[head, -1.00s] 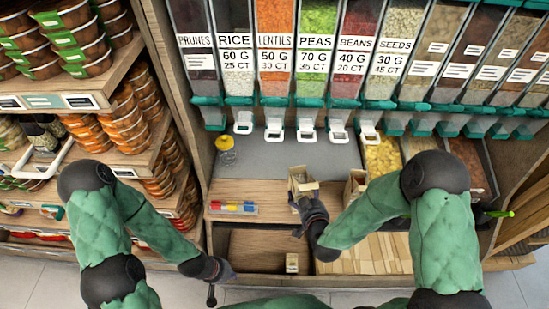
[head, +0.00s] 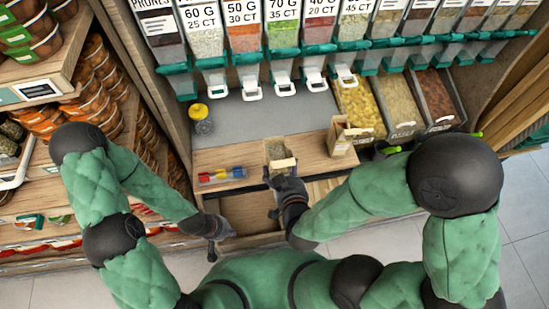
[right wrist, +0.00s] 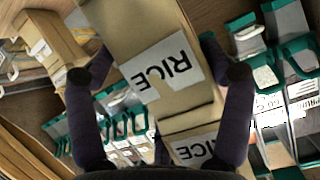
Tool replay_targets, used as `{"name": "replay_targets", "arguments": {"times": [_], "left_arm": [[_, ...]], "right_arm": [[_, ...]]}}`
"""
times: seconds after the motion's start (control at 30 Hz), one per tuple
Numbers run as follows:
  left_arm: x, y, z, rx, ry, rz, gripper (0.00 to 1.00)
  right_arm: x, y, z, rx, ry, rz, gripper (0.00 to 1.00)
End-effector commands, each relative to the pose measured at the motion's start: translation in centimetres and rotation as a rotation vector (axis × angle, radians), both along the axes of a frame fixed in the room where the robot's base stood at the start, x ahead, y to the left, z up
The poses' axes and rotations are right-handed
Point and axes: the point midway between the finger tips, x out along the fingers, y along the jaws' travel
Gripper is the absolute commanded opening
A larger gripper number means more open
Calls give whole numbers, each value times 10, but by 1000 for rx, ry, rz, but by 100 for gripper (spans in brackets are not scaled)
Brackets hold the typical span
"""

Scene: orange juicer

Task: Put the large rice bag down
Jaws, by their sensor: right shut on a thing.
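My right gripper (head: 277,184) is shut on the rice bag, with a finger on either side in the wrist view. Whether the bag's base touches the counter is hidden. My left gripper (head: 219,240) is empty, fingers apart, low in front of the counter.
Another paper bag (head: 347,138) stands on the counter (head: 232,158) to the right. Coloured scoops (head: 222,174) lie to the left, and a yellow-topped jar (head: 201,118) stands behind them. Dispensers (head: 203,38) line the back. An open drawer (head: 250,213) is below.

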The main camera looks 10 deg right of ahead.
Motion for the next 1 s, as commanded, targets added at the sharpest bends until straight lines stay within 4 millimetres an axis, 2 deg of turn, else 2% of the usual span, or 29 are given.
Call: {"name": "replay_targets", "arguments": {"times": [0.17,0.53,0.6,0.8,1.0], "left_arm": [[0,0,-11,0,0,0,0],[0,0,-44,0,0,0,0],[0,0,-52,0,0,0,0],[0,0,-66,0,0,0,0],[0,0,-69,0,0,0,0]], "right_arm": [[16,-2,-9,2,-3,-6,28],[91,-9,-44,2,-4,-4,28],[101,-9,-58,1,-1,-4,28],[123,-11,-83,1,-2,-1,28],[131,-11,-90,1,-4,0,28]]}}
